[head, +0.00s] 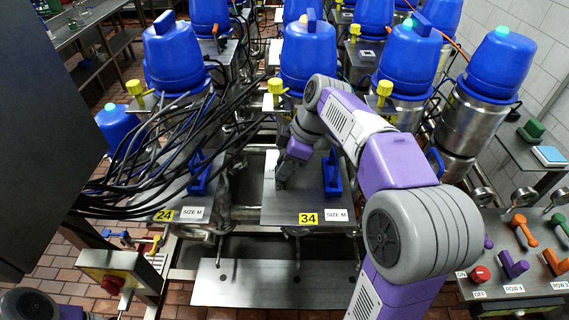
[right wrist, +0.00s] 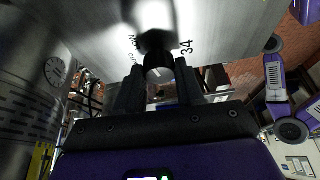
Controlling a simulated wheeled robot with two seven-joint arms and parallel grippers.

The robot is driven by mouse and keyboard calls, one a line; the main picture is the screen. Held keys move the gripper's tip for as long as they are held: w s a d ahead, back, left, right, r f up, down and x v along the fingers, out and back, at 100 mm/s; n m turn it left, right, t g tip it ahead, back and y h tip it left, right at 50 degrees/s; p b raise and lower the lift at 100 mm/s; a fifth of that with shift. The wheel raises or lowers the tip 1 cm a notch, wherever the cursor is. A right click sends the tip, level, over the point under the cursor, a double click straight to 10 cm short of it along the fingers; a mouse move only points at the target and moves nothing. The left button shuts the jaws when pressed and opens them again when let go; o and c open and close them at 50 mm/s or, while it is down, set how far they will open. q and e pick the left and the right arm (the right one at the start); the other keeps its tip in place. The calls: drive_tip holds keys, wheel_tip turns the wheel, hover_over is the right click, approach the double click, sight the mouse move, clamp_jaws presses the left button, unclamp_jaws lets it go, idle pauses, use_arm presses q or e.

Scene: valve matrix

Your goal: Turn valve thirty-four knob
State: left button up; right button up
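The valve 34 panel (head: 300,200) is a flat metal plate with a yellow 34 label and a SIZE M label, in the middle of the head view. My right gripper (head: 283,180) reaches down to the left part of this plate and hides the knob there. In the right wrist view, the dark round knob (right wrist: 158,66) stands on the plate beside the engraved 34. My right gripper (right wrist: 159,72) has one finger on each side of the knob, with no clear gap showing. A blue handle (head: 332,172) stands upright on the plate's right. My left gripper is out of view.
The valve 24 panel (head: 185,196) and a bundle of black cables (head: 150,160) are to the left. Blue-capped valves (head: 308,55) stand behind. A console with coloured levers (head: 515,262) is at the right, and a yellow box with a red button (head: 112,283) at lower left.

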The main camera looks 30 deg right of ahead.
drive_tip(key=shift+c, duration=1.3)
drive_tip(key=shift+m, duration=0.5)
drive_tip(key=shift+a+m+t+h, duration=0.2)
drive_tip(key=shift+m+t+h, duration=0.15)
drive_tip(key=shift+m, duration=0.35)
drive_tip(key=m+t+h, duration=0.1)
drive_tip(key=m, duration=0.2)
drive_tip(key=shift+s+m, duration=0.1)
drive_tip(key=shift+m, duration=0.2)
drive_tip(key=m+h, duration=0.1)
drive_tip(key=m, duration=0.2)
drive_tip(key=shift+a+h, duration=0.1)
drive_tip(key=shift+h, duration=0.15)
drive_tip(key=m+h, duration=0.1)
drive_tip(key=m, duration=0.2)
drive_tip(key=m+h+b, duration=0.1)
drive_tip(key=m, duration=0.1)
drive_tip(key=shift+a+m, duration=0.1)
drive_tip(key=shift+m, duration=0.3)
drive_tip(key=shift+a+m+g+h, duration=0.1)
drive_tip(key=shift+m+g+h, duration=0.25)
drive_tip(key=shift+m, duration=0.9)
drive_tip(key=shift+m+g+h, duration=0.2)
drive_tip(key=shift+m+h, duration=0.25)
drive_tip(key=shift+m, duration=0.8)
